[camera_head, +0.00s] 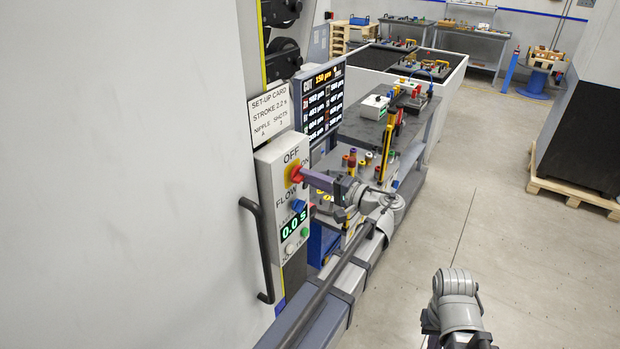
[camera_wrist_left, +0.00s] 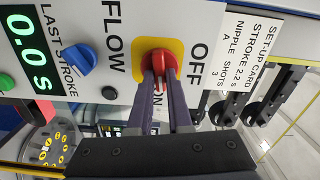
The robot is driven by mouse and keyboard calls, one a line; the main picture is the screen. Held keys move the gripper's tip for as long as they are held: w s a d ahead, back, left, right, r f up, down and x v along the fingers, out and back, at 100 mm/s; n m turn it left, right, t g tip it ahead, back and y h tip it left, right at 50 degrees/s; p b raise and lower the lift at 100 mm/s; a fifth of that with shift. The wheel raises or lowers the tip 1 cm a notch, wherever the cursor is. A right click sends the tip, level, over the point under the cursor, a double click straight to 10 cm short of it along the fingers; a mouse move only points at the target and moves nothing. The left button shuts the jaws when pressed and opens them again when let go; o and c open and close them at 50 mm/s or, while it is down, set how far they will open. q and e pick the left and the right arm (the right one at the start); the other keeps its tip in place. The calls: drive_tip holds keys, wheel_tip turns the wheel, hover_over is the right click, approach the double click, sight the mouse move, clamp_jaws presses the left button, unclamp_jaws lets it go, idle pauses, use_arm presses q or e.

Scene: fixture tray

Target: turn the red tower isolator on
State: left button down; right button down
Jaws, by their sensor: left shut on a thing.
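The red isolator knob (camera_head: 296,174) sits on a yellow plate on the grey control box (camera_head: 271,190). OFF is printed above it and ON to its right. In the left wrist view the red knob (camera_wrist_left: 157,66) lies between the two finger tips of my left gripper (camera_wrist_left: 160,84), which is shut on it. My left gripper (camera_head: 302,176) reaches the knob from the right in the head view. The fingers cover part of the ON label. I cannot tell exactly which way the knob points. My right gripper is not in view; only part of that arm shows at the lower right.
Below the knob are a blue FLOW knob (camera_head: 298,205), a display (camera_head: 291,224) reading 0.0 s, and white and green buttons. A black handle (camera_head: 258,250) stands left of the box. A set-up card (camera_head: 270,113) and a screen (camera_head: 319,100) are above. Open floor lies right.

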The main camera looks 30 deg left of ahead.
use_arm(q)
drive_tip(key=shift+m, duration=0.9)
drive_tip(key=shift+f, duration=0.1)
drive_tip(key=c, duration=0.8)
unclamp_jaws()
drive_tip(key=shift+c, duration=0.2)
drive_tip(key=d, duration=0.8)
drive_tip(key=shift+s, duration=0.3)
drive_tip(key=shift+a, duration=0.1)
